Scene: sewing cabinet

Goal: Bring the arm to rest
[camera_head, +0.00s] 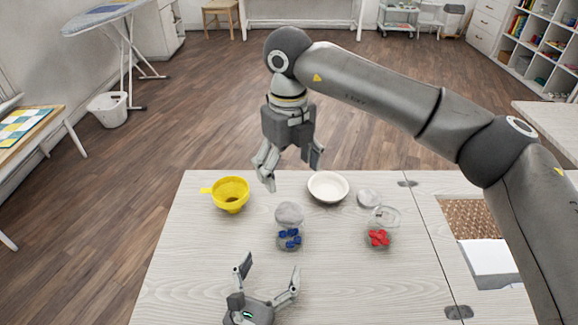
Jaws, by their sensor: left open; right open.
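My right arm reaches in from the right, and its gripper (291,172) hangs open and empty above the table's far edge, between a yellow funnel and a white bowl. My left gripper (270,277) is open and empty near the front of the table, in front of a jar. That jar (289,238) holds several blue pieces and has a grey round top. Another clear jar (380,238) to the right holds several red pieces, and its top looks open. A small grey-white round thing (367,197) lies behind it.
The yellow funnel (230,193) stands at the back left of the table (190,265), and the white bowl (328,187) at the back middle. At right is an opening with a woven basket (468,217) and a white block. The table's left part is clear.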

